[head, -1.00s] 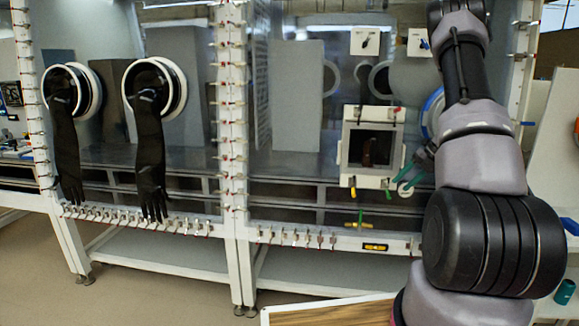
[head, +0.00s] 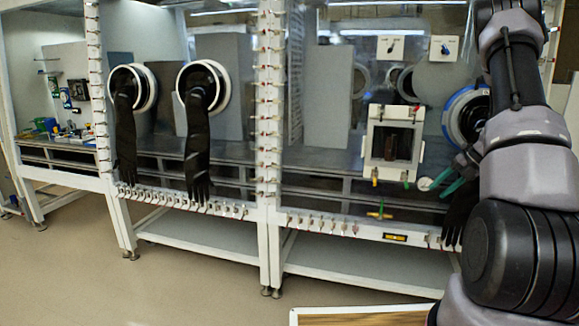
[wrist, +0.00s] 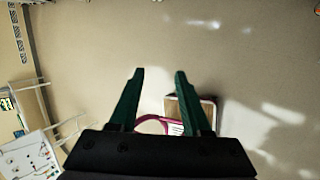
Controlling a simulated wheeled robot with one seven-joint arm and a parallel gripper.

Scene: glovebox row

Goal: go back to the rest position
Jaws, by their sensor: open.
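My gripper (wrist: 159,72) shows in the wrist view with its two dark green fingers apart and nothing between them. Beyond the fingers is open floor. In the head view my arm rises along the right side, and green finger parts (head: 452,187) show beside it, in front of the glovebox. They are partly hidden by the arm.
The glovebox row (head: 265,150) runs across the head view, with black gloves (head: 197,140) hanging at left. A square framed hatch (head: 393,112) is close to my arm. A wood-topped piece (wrist: 208,108) stands below the fingers. Floor (head: 150,280) at front left is clear.

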